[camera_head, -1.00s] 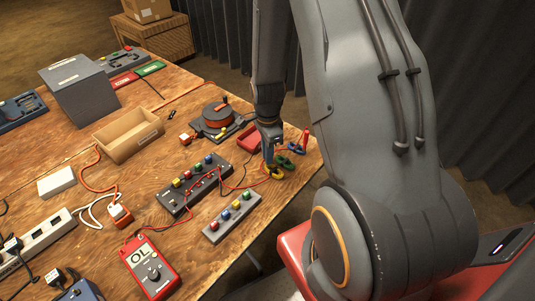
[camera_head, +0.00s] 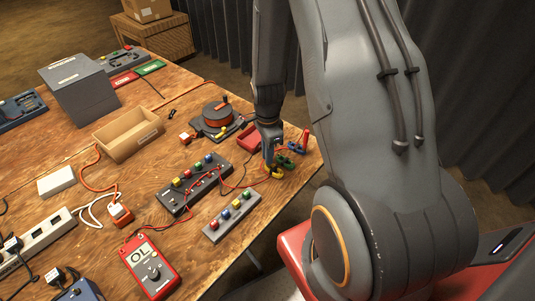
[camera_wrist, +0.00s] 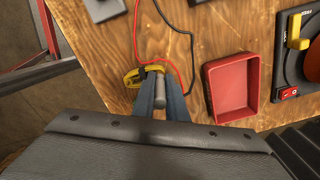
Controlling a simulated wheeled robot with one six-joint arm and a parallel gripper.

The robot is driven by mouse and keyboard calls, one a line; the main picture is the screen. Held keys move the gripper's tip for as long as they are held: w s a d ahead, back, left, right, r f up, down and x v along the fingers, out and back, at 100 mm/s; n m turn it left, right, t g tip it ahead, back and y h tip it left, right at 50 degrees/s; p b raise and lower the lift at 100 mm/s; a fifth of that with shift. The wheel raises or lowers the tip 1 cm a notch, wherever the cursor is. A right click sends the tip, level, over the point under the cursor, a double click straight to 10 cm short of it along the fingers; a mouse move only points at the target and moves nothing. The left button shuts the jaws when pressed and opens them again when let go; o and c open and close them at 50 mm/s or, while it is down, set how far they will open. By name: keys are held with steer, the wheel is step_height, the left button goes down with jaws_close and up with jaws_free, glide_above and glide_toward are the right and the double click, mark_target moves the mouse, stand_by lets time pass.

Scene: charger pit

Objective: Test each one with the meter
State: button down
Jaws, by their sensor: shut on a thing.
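The red meter (camera_head: 151,266) lies at the front of the bench and reads OL. Its red and black leads run across the wood. A black block (camera_head: 195,188) holds several coloured pieces, and a grey strip (camera_head: 231,214) with several more lies in front of it. A short grey cylinder (camera_wrist: 160,84) shows between the fingers. Green (camera_head: 285,161) and blue (camera_head: 298,148) pieces stand beside it. The fingertips' exact contact is partly hidden.
A red tray (camera_wrist: 232,88) lies close beside my gripper. The right edge is close.

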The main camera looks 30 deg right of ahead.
steer(key=c, duration=1.4)
jaws_free()
steer(key=shift+o, duration=0.2)
steer(key=shift+r, duration=0.15)
steer(key=shift+r+p, duration=2.7)
steer(key=shift+r, duration=0.95)
